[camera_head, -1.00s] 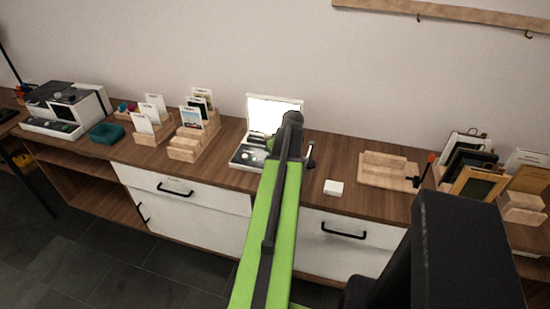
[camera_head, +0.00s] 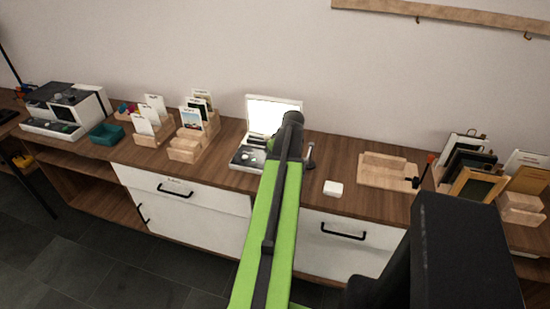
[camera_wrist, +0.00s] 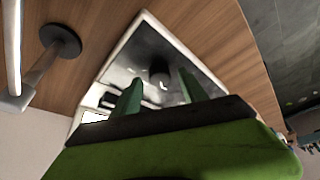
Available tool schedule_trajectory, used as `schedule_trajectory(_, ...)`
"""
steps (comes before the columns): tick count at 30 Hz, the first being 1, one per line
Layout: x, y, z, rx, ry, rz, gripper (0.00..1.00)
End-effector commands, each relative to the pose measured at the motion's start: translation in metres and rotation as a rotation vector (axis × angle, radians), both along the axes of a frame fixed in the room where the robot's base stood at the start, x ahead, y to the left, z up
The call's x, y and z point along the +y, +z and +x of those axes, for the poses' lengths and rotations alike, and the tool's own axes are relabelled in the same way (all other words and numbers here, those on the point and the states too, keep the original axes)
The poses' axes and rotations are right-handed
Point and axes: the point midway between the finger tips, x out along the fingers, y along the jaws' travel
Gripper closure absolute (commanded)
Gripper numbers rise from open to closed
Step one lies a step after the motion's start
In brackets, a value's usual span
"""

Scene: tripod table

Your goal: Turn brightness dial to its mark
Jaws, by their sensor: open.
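A white device with a lit, upright screen (camera_head: 274,114) stands on the wooden counter; its flat, grey control panel (camera_head: 246,162) faces the front. In the wrist view, a dark round dial (camera_wrist: 160,72) stands up from the shiny panel (camera_wrist: 133,58), with a small pale mark near it. My gripper (camera_wrist: 159,77) is open, its two green fingers apart on either side of the dial as seen from the wrist. I cannot tell whether they touch it. In the head view my green arm hides the gripper and part of the device.
A small lamp-like stand (camera_wrist: 62,42) with a round dark base is beside the device. Wooden card holders (camera_head: 187,150) stand to the left. Some counter is clear around the white block.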

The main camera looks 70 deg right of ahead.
Motion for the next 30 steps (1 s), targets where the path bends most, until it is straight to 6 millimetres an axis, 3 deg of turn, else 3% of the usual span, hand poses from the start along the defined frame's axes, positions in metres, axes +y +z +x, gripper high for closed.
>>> schedule_trajectory(21,0.031,0.149,-0.049,0.000,-0.001,0.000,0.49)
schedule_trajectory(30,0.034,0.155,-0.055,0.000,0.000,0.000,0.49)
